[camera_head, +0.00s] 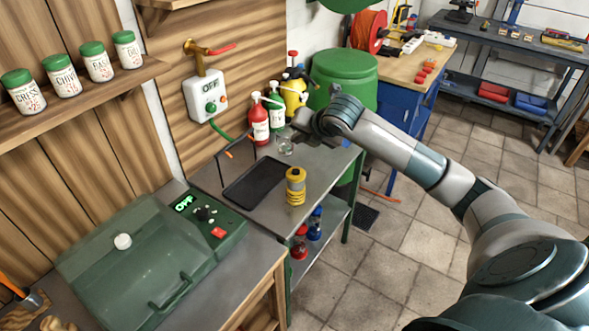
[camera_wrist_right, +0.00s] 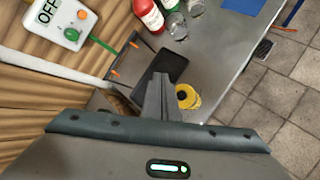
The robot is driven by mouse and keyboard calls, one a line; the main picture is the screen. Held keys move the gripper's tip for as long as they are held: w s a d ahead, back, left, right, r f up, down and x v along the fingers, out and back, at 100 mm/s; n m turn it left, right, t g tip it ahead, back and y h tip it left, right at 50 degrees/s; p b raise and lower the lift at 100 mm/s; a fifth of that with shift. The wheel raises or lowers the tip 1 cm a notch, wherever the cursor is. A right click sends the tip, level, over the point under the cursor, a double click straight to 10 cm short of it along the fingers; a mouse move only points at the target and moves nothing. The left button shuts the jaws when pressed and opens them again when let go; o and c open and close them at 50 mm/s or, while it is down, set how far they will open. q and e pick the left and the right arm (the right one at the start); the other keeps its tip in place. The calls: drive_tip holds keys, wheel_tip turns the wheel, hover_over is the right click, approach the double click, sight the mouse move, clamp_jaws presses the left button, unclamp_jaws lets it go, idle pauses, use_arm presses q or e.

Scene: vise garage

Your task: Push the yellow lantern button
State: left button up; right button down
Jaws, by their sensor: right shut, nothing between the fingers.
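My right gripper (camera_head: 299,137) is shut and empty, above the far part of the bench, apart from the lantern. Its closed fingers (camera_wrist_right: 160,92) point forward in the wrist view. My left gripper is not in view.
The black tray (camera_head: 259,181), a clear glass (camera_head: 285,147) and a red bottle (camera_head: 258,121) are on the bench. A wall box (camera_head: 207,96) reads OFF. A green lidded case (camera_head: 140,255) stands at left. Open floor lies right of the bench.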

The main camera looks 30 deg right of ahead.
drive_tip(key=shift+f, duration=0.2)
drive_tip(key=b, duration=0.3)
hover_over(298, 175)
wheel_tip(298, 175, down, 7)
drive_tip(key=shift+f+b, duration=0.65)
drive_tip(key=shift+f, duration=0.1)
drive_tip(key=shift+f, duration=0.1)
idle(1.8)
drive_tip(key=shift+f+b, duration=0.35)
drive_tip(key=shift+b, duration=0.35)
